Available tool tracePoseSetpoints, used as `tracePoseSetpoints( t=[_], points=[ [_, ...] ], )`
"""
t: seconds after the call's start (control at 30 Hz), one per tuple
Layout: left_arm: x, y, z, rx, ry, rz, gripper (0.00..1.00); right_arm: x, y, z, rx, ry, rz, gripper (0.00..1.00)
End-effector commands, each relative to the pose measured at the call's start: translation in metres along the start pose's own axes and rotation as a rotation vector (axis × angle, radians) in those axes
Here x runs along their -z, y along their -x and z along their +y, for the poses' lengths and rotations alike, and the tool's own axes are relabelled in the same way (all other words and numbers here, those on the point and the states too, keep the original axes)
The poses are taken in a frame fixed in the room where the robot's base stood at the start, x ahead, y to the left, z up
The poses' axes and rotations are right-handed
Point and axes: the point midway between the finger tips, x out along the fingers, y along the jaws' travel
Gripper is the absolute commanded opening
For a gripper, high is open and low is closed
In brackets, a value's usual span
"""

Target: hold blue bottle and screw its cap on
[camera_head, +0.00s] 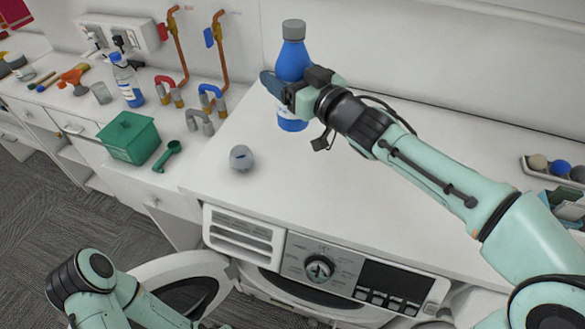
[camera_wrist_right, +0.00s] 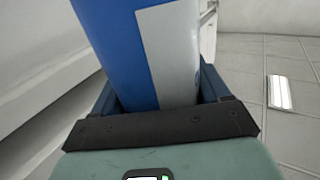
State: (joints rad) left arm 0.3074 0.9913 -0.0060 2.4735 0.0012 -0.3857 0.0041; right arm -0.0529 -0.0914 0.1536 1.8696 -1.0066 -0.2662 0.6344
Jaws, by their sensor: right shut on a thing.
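The blue bottle (camera_head: 292,62) is upright on the white worktop, with a pale label on its side. A grey cap (camera_head: 294,29) sits on its top; I cannot tell how tight it is. My right gripper (camera_head: 288,90) is shut on the bottle's body from the right side. In the right wrist view the blue and pale bottle wall (camera_wrist_right: 125,50) fills the space between the fingers (camera_wrist_right: 160,95). My left arm (camera_head: 90,275) shows at the lower left, and its gripper is out of view.
A grey round object (camera_head: 241,158) lies on the worktop in front of the bottle. A green box (camera_head: 128,138), a green scoop (camera_head: 169,156), pipe pieces (camera_head: 200,121) and another bottle (camera_head: 127,82) stand left. A washing machine front (camera_head: 320,268) is below. The worktop's middle is clear.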

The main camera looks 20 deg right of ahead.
Motion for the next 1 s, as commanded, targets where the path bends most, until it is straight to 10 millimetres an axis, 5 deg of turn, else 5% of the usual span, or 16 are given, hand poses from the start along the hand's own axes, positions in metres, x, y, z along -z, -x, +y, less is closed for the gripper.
tracePoseSetpoints(
  t=[0.23, 0.5, 1.0],
  points=[
    [-0.035, -0.048, -0.029, 0.016, 0.016, -0.045, 0.68, -0.069, 0.002, 0.0, -0.001, -0.006, -0.007, 0.0],
    [-0.045, -0.07, -0.041, 0.02, 0.021, -0.059, 0.68, -0.124, 0.001, -0.001, 0.0, -0.003, -0.002, 0.0],
    [-0.045, -0.072, -0.041, 0.02, 0.021, -0.059, 0.68, -0.138, 0.001, 0.0, -0.001, 0.0, 0.002, 0.0]
  ],
)
